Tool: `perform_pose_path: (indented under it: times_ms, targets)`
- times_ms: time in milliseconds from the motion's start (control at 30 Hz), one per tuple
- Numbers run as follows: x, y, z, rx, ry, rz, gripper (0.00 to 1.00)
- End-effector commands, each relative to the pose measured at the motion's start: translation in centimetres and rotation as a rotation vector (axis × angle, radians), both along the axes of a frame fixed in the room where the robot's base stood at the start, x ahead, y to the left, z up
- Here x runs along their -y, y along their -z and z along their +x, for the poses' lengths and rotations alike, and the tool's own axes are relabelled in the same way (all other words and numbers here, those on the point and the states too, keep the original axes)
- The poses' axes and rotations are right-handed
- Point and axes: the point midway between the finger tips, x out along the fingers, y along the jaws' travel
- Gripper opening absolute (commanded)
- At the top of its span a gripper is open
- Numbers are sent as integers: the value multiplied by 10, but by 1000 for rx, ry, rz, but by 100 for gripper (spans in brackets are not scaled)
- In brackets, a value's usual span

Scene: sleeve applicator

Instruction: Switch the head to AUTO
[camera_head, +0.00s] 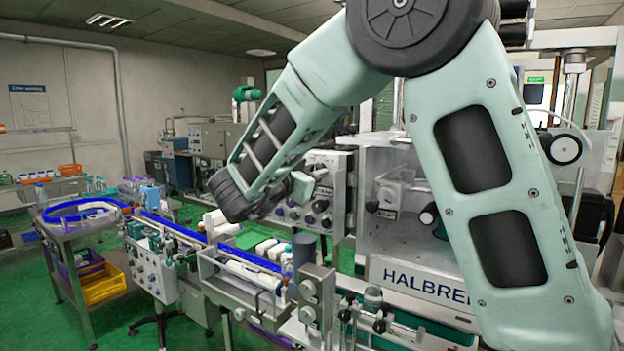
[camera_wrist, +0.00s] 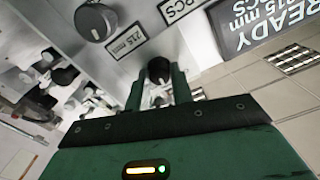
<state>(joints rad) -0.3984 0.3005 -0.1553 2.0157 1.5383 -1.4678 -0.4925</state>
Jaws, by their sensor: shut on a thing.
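In the wrist view my gripper (camera_wrist: 158,90) has its two green fingers on either side of a dark round knob (camera_wrist: 158,70), shut on it. The knob sits on a pale panel (camera_wrist: 150,45) of the machine. Any AUTO lettering by the knob is not readable, so its setting cannot be told. In the head view my arm reaches down to the left, and its end is beside a grey panel with several knobs (camera_head: 322,205). The fingers and the held knob cannot be made out there.
A larger round grey knob (camera_wrist: 96,22) and a dark display reading READY (camera_wrist: 262,25) are near the gripper. Several other dark knobs line the panel's left. In the head view a conveyor (camera_head: 170,228) and the HALBRE-marked machine (camera_head: 415,285) stand close by.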

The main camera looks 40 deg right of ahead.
Motion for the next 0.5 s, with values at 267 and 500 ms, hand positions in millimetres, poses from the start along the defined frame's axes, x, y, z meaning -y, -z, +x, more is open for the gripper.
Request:
perform_pose_path:
  times_ms: [267,500]
  targets:
    - [0,9,-1,212,0,77,0]
    - [0,8,-1,400,0,145,0]
